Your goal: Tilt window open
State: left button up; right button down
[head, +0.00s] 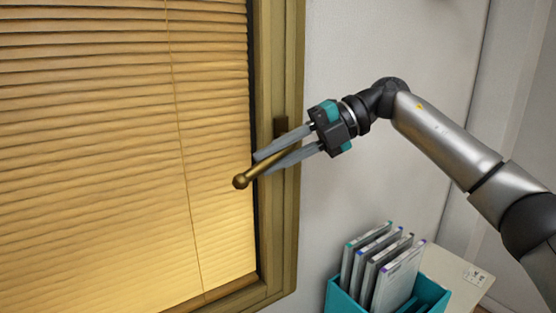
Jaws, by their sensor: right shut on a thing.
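The window (275,240) has a brown frame and fills the left side of the head view, with lit slatted blinds over its pane. Its brass handle (242,181) sticks out from the right side of the frame and slants down to the left, ending in a round knob. A dark mounting plate (281,126) shows on the frame above it. My right gripper (262,164) comes in from the right, its two grey fingers on either side of the handle's shaft, shut on it. The handle's base is partly hidden behind the fingers. My left gripper is not in view.
A teal holder (338,297) with several upright folders or cases (398,278) stands below my right arm on a light surface (455,272). A small label (475,276) lies on that surface. The pale wall (345,40) right of the window is bare.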

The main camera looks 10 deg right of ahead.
jog(key=shift+a+r+m+g+y, duration=0.15)
jog(key=shift+r+m+y, duration=0.2)
jog(key=shift+y, duration=0.55)
jog(key=shift+r+m+g+y, duration=0.15)
jog(key=shift+r+m+y, duration=0.2)
jog(key=shift+y, duration=0.55)
jog(key=shift+r, duration=0.1)
